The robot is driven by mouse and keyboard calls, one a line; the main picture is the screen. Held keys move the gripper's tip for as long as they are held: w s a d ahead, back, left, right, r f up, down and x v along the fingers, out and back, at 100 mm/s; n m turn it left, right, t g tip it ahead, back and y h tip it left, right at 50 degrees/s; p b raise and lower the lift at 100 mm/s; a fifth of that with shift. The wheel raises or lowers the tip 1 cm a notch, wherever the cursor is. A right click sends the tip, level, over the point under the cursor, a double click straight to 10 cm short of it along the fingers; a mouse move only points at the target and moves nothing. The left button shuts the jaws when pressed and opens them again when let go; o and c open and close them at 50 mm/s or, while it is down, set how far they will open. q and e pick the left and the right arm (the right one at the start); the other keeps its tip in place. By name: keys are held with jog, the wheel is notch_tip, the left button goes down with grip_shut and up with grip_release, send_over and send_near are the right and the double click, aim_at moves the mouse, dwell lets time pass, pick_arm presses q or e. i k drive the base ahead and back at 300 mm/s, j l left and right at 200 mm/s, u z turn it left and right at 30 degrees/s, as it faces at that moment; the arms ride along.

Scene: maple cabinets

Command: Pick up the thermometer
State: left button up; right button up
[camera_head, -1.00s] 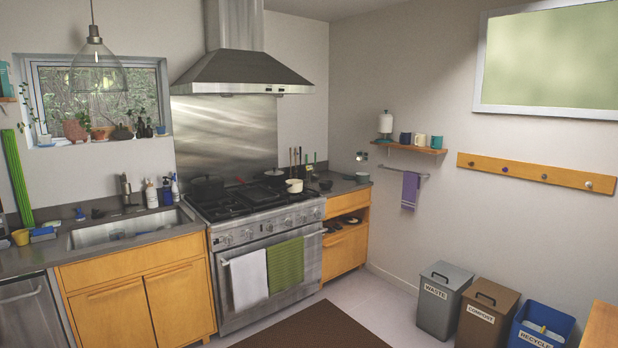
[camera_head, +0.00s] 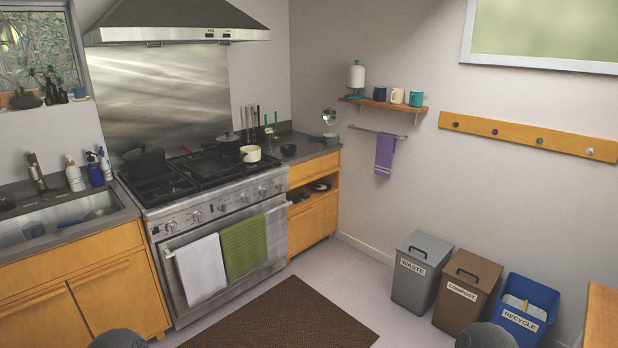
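I cannot make out a thermometer for certain in the head view. A small round object (camera_head: 329,117) shows at the wall above the right end of the counter; it is too small to tell what it is. Neither of my grippers is in view. Only rounded dark grey parts, which look like my own arms, show at the bottom edge.
A stove (camera_head: 215,205) with pots stands ahead, left of a counter (camera_head: 300,146). A sink (camera_head: 60,225) is at the left. A shelf (camera_head: 383,104) holds several mugs. Several bins, including a waste bin (camera_head: 415,280), stand at the right. A brown rug (camera_head: 285,320) covers the floor.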

aim_at(268, 130)
jog(key=i+l, duration=0.1)
jog(key=i, duration=0.65)
jog(key=i+l, duration=0.15)
jog(key=i, duration=0.6)
jog(key=i+l, duration=0.1)
jog(key=i, duration=0.7)
